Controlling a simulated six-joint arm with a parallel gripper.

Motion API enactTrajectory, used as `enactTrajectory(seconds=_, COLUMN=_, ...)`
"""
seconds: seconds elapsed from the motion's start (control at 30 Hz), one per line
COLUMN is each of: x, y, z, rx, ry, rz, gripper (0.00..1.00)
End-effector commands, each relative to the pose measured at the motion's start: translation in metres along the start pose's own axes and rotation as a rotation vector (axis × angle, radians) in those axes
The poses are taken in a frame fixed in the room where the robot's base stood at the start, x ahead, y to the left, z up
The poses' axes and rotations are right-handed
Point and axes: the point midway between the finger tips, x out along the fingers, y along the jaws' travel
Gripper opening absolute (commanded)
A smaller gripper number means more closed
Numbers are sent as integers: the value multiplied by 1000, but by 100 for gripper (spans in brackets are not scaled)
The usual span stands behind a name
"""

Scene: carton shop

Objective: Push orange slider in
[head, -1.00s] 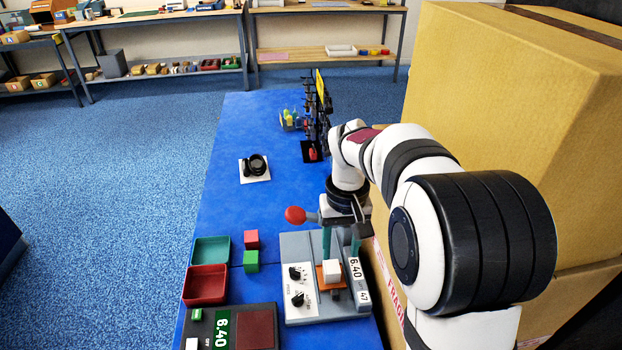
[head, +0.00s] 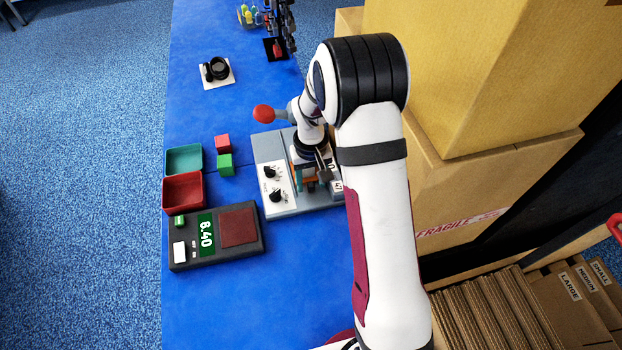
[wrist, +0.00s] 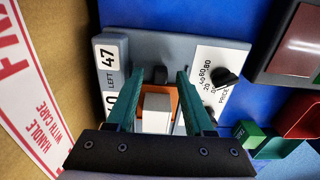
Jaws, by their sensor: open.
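The orange slider (wrist: 173,96) shows in the wrist view as an orange piece in the grey device (wrist: 185,52), with a white block (wrist: 156,115) on it. My gripper (wrist: 159,72) is open, its teal fingers on either side of the slider and block in that view. I cannot tell whether the fingers touch either one. In the head view my wrist hangs over the grey device (head: 290,208), and only a little orange shows beneath it; the block is hidden there.
A lever with a red knob (head: 263,114) sticks out beside my wrist. A scale (head: 216,235) stands to the device's left, with red (head: 182,193) and green (head: 184,160) trays behind it. Large cartons (head: 480,180) crowd the right. The blue table (head: 300,290) is clear in front.

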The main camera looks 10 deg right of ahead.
Motion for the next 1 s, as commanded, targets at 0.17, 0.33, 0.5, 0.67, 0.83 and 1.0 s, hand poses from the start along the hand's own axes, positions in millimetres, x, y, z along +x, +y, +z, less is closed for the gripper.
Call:
enactTrajectory(seconds=0.17, x=0, y=0, z=0, rx=0, ry=0, rz=0, gripper=40)
enactTrajectory(seconds=0.33, x=-1, y=0, z=0, rx=0, ry=0, rz=0, gripper=9)
enactTrajectory(seconds=0.5, x=-1, y=0, z=0, rx=0, ry=0, rz=0, gripper=0)
enactTrajectory(seconds=0.67, x=-1, y=0, z=0, rx=0, ry=0, rz=0, gripper=0)
enactTrajectory(seconds=0.83, x=-1, y=0, z=0, rx=0, ry=0, rz=0, gripper=0)
enactTrajectory(seconds=1.0, x=-1, y=1, z=0, rx=0, ry=1, rz=1, gripper=0)
